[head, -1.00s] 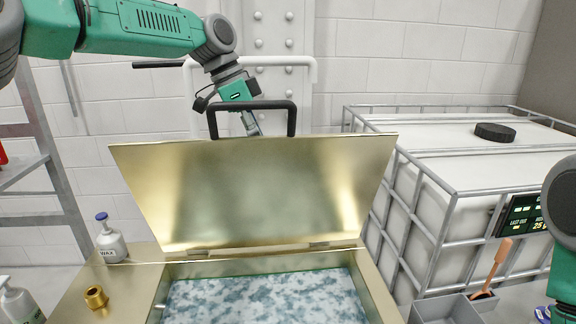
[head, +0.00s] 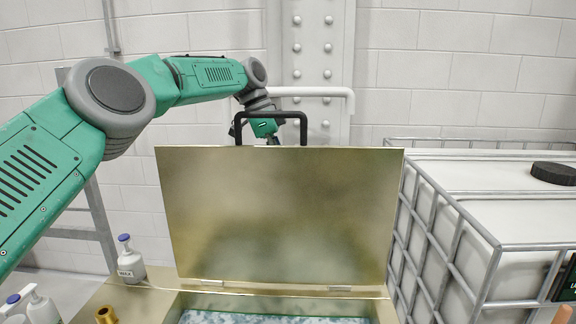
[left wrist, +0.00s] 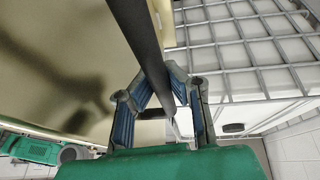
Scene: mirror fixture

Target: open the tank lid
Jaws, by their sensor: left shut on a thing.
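The tank lid (head: 280,215) is a brass-coloured plate standing raised, roughly upright, on two hinges along its lower edge. Its inner side faces me in the head view. A black handle (head: 303,121) rises over the lid's top edge, its base hidden behind the lid. The tank (head: 165,298) stands below, with blue-white mottled contents just visible. My left gripper (head: 272,139) reaches behind the lid. In the left wrist view its fingers (left wrist: 152,88) close around the black handle bar (left wrist: 137,32). The fingertips are partly hidden in the head view. My right gripper is not in view.
A caged white container (head: 500,195) with a black cap (head: 555,173) stands close on the right. A pump bottle (head: 130,262) and a brass fitting (head: 106,315) are at the left. A white rail (head: 320,92) and riveted column stand behind the lid.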

